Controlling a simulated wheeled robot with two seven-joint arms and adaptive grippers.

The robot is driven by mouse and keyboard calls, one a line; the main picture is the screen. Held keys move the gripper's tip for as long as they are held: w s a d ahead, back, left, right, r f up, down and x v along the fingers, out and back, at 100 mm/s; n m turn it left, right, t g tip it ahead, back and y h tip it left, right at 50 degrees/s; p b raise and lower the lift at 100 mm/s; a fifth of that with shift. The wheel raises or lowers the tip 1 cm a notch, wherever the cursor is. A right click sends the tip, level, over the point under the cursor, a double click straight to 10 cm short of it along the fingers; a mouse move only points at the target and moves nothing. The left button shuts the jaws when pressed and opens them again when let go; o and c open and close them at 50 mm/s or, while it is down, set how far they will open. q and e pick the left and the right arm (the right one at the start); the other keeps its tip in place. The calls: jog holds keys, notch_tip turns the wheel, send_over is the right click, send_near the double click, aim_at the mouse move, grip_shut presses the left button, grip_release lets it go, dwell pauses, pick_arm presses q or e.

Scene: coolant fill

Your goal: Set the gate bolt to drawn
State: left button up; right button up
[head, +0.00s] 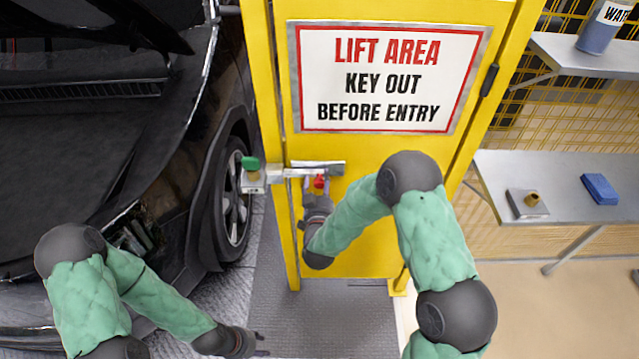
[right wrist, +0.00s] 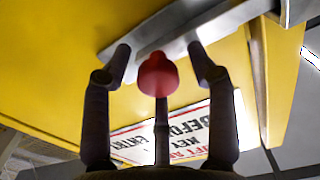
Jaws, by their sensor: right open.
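The yellow gate (head: 362,235) carries a grey metal gate bolt (head: 300,172), which lies across its left edge. Its left end reaches a grey block with a green knob (head: 251,164). A red knob (head: 319,182) hangs at the bolt. In the right wrist view the red knob (right wrist: 158,75) is between the two fingers of my right gripper (right wrist: 160,62), with a visible gap on both sides. My right gripper (head: 318,196) is open just below the bolt in the head view. My left gripper (head: 262,344) is low, left of the gate's foot; its fingers are too small to judge.
A dark car (head: 110,110) with its hood area open stands at the left. A white sign (head: 388,78) is on the gate. At the right, a grey shelf (head: 560,175) holds a blue block (head: 600,189) and a small metal box with a brass knob (head: 527,203). A bottle (head: 603,28) stands above.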

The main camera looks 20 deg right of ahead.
grip_shut()
jog(key=d+b, duration=0.1)
jog(key=d, duration=0.1)
jog(key=s+d, duration=0.1)
jog(key=d, duration=0.2)
jog(key=shift+s+d+r+b, duration=0.1)
jog(key=shift+r+b, duration=0.1)
jog(key=shift+b, duration=0.2)
grip_release()
jog(key=shift+s+d, duration=0.1)
jog(key=shift+f, duration=0.15)
